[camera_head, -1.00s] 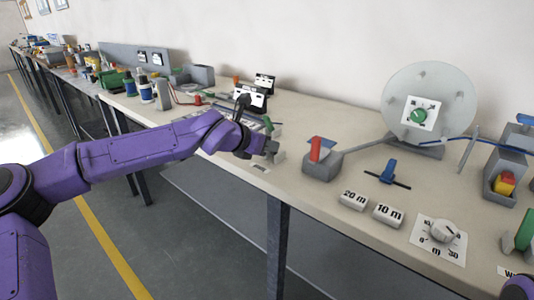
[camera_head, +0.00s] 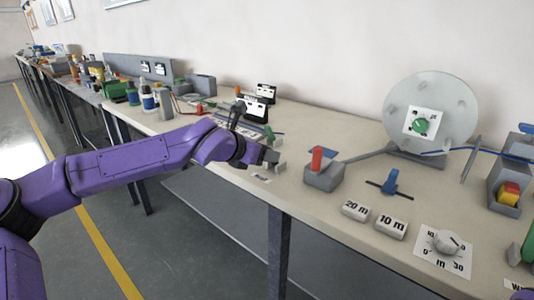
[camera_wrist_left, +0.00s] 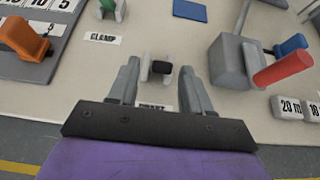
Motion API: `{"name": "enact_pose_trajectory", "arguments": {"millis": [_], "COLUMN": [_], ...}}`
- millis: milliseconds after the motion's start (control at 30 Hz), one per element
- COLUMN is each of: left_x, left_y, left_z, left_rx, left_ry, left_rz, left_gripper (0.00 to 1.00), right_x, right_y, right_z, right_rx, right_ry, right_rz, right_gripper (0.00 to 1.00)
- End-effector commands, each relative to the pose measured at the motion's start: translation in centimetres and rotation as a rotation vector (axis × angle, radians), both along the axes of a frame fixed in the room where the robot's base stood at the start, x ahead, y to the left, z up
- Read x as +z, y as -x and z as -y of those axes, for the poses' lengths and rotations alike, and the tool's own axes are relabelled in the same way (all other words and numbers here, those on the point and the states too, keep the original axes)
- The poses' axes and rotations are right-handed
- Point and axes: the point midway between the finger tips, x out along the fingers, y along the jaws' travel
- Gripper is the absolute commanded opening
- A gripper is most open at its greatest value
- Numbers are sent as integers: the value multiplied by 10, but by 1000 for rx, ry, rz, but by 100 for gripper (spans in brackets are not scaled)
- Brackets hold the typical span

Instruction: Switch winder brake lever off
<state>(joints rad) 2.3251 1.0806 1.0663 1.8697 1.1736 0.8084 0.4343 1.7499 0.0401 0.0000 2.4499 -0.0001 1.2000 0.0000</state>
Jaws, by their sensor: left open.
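A red lever (camera_head: 318,160) stands up from a grey box (camera_head: 324,178), with a grey bar running from it toward the winder disc (camera_head: 440,95); no label on it is readable. In the left wrist view the red lever (camera_wrist_left: 283,68) leans right from its box, right of my fingers. My left gripper (camera_head: 271,157) is open, left of that box and apart from it. In the left wrist view its fingers (camera_wrist_left: 160,80) stand either side of a small grey fitting with a black knob (camera_wrist_left: 160,68); I cannot tell whether they touch it. A label below is partly hidden.
Right of the red lever are a blue lever (camera_head: 390,182), white 20 m (camera_head: 355,209) and 10 m (camera_head: 391,228) blocks and a dial (camera_head: 446,242). In the left wrist view a CLAMP label (camera_wrist_left: 103,38) and an orange lever (camera_wrist_left: 24,38) lie left. The table's front edge is close.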

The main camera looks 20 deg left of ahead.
Motion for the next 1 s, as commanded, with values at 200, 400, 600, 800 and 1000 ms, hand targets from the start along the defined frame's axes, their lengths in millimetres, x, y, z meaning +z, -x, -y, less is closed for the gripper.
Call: {"name": "enact_pose_trajectory", "arguments": {"millis": [200, 400, 600, 800, 1000], "left_x": [28, 41, 42, 42, 42], "left_y": [44, 68, 71, 71, 71], "left_z": [-15, -23, -24, -24, -23], "left_rx": [1, 0, 0, 0, -1], "left_ry": [4, 1, 0, 0, 1], "left_rz": [5, 4, 1, 1, 2], "left_gripper": [49, 49, 49, 49, 49], "right_x": [3, 4, 4, 4, 4], "right_y": [0, 0, 0, 0, 0], "right_z": [0, 0, 0, 0, 0], "right_rx": [0, 0, 0, 0, 0], "right_ry": [0, 0, 0, 0, 0], "right_rz": [0, 0, 0, 0, 0], "right_gripper": [0, 0, 0, 0, 0]}}
